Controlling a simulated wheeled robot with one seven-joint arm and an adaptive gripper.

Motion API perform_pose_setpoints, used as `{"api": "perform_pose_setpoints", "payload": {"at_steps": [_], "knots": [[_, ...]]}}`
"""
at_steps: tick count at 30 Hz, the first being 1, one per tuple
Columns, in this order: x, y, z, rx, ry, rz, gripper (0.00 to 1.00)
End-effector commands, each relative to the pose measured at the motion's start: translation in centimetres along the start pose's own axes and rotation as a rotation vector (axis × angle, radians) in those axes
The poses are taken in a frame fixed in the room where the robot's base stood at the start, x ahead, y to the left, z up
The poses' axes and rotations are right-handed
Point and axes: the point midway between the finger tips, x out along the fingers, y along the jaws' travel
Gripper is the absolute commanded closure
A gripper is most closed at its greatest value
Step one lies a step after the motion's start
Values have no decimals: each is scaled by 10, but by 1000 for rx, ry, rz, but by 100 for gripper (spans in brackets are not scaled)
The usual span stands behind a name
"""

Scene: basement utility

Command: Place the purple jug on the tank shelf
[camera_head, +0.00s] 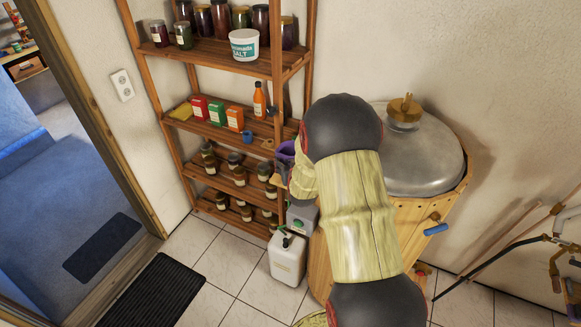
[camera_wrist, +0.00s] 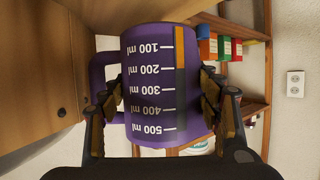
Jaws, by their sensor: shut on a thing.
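The purple jug (camera_wrist: 147,90) with a millilitre scale fills the middle of the wrist view. That view is upside down, so the jug is about upright. My gripper (camera_wrist: 163,90) is shut on it, one finger at each side. In the head view the jug (camera_head: 285,153) shows in part behind my arm, between the wooden shelf unit and the tank. The tank (camera_head: 425,165) has a domed metal lid and a wooden body. The shelf unit (camera_head: 222,50) stands left of it; no shelf is marked as the tank shelf.
The middle shelf holds red, green and orange boxes (camera_head: 234,118), an orange bottle (camera_head: 259,100) and a blue cup (camera_head: 246,137). Jars and a salt tub (camera_head: 244,45) stand above, more jars below. A white canister (camera_head: 287,258) stands on the floor. Pipes (camera_head: 545,238) are at right.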

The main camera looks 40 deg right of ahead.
Motion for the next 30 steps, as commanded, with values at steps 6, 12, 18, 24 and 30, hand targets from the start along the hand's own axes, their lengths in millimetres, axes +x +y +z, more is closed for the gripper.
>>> {"api": "perform_pose_setpoints", "payload": {"at_steps": [6, 12, 18, 24, 30], "knots": [[13, 0, 23, 0, -4, 0, 79], [17, 0, 30, 0, 2, 0, 79], [18, 0, 32, 0, 2, 0, 79], [18, 0, 34, 0, -1, 0, 30], [17, 0, 33, 0, -1, 0, 19]]}}
